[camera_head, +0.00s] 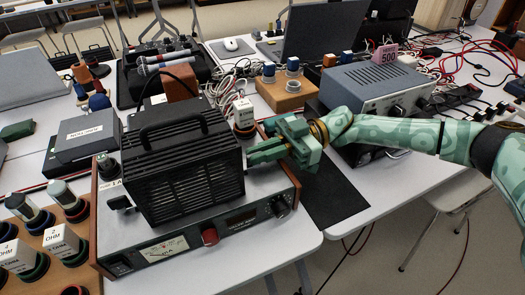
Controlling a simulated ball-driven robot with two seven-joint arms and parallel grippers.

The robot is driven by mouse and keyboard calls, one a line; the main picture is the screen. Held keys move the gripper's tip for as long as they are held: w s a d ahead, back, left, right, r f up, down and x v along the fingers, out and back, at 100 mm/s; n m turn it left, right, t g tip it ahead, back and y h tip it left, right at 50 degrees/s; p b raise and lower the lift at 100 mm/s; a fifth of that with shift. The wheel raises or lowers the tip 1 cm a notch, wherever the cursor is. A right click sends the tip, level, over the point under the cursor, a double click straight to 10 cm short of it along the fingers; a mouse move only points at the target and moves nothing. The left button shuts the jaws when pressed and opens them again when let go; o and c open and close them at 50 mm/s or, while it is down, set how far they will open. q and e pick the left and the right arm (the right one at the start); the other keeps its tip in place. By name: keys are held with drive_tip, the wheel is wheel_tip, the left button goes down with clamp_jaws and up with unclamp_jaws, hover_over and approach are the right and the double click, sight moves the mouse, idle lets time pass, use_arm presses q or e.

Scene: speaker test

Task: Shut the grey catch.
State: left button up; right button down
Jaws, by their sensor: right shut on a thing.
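My right gripper (262,154) reaches in from the right, beside the right side of a black slatted box (190,165) with a handle on top. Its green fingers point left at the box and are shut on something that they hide. I cannot make out a grey catch in this view; it may be behind the fingers. The black box stands on a wood-sided silver unit (235,228) with a meter and knobs on its front. My left gripper is not in view.
Labelled white-topped pieces (62,240) stand in a wooden rack at the lower left. A white-topped piece (243,113) stands close behind my gripper. A grey instrument (375,85) is behind my right arm. A dark mat (330,195) lies clear below the gripper.

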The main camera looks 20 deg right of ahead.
drive_tip(key=c, duration=1.5)
unclamp_jaws()
drive_tip(key=shift+a+r, duration=0.1)
